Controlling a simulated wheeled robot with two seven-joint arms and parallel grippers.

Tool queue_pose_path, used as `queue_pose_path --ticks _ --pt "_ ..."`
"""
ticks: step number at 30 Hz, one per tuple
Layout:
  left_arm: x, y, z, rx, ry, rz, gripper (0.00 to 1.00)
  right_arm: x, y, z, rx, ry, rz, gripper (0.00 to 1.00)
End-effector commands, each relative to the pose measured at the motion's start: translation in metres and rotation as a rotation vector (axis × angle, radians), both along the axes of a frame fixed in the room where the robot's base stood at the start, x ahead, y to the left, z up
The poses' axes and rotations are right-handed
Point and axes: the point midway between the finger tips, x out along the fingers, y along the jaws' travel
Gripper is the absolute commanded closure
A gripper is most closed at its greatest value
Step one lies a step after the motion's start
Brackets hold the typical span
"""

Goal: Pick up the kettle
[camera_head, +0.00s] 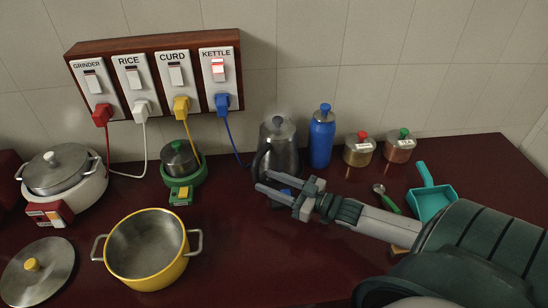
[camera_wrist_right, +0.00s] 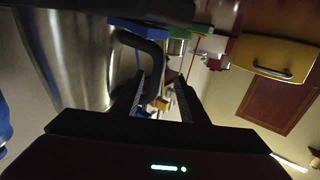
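The kettle (camera_head: 284,146) is a steel jug with a black handle on its left side, standing upright near the wall. It fills the left of the right wrist view (camera_wrist_right: 75,55). My right gripper (camera_head: 261,181) is in front of the kettle at its handle side. Its two fingers are apart. In the right wrist view, the black handle (camera_wrist_right: 153,75) shows between the fingers of the gripper (camera_wrist_right: 158,98), with gaps visible beside it. The kettle's lower part is partly hidden by the gripper in the head view. My left gripper is not in view.
A blue bottle (camera_head: 322,138) stands close right of the kettle. Two lidded jars, a green-handled spoon and a teal dustpan (camera_head: 431,197) lie further right. A yellow pot (camera_head: 147,250), a green-based cooker (camera_head: 181,166) and a white cooker (camera_head: 66,186) stand left. The switchboard's blue cord (camera_head: 233,142) hangs behind.

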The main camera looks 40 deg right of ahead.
Motion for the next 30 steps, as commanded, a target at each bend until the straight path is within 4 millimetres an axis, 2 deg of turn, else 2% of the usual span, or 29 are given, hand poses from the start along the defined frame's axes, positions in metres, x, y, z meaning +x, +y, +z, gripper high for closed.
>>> queue_pose_path --ticks 17,25,30 --pt "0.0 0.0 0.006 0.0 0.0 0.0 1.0 0.008 0.003 0.003 0.0 -0.001 0.0 0.61" --pt "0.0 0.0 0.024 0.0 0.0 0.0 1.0 0.033 0.009 0.009 0.001 -0.003 0.0 0.61" --pt "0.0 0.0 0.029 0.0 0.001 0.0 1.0 0.047 0.016 0.006 0.0 -0.001 0.0 0.61"
